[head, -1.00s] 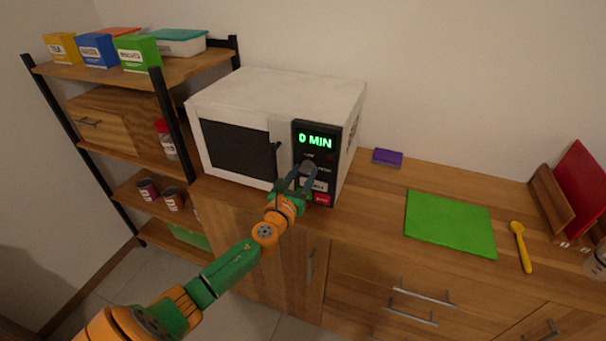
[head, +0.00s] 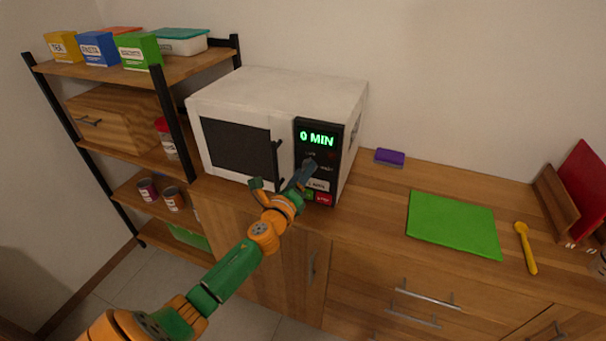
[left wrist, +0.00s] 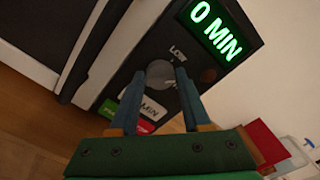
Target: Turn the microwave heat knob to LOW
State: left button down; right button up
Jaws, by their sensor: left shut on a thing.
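The white microwave (head: 275,92) stands on the wooden counter, with a dark control panel at its right front. Its green display (head: 317,138) reads 0 MIN. The round grey heat knob (left wrist: 160,72) sits below the display, and a LOW label (left wrist: 178,53) shows beside it in the left wrist view. I cannot make out where the knob points. My left gripper (left wrist: 158,80) is at the panel with a finger on each side of the knob, shut on it. In the head view the gripper (head: 311,165) largely hides the knob. My right gripper is not in view.
The microwave door handle (head: 278,160) is just left of the gripper. Green and red buttons (head: 325,198) are below the knob. A purple sponge (head: 390,157), green mat (head: 455,225) and yellow spoon (head: 525,248) lie to the right. A shelf (head: 130,75) stands left.

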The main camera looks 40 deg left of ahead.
pick_arm(q)
jog(key=shift+n, duration=4.5)
jog(key=c, duration=0.7)
grip_release()
jog(key=o, duration=0.3)
jog(key=shift+w, duration=0.1)
jog(key=shift+o, duration=0.2)
jog(key=shift+f, duration=0.1)
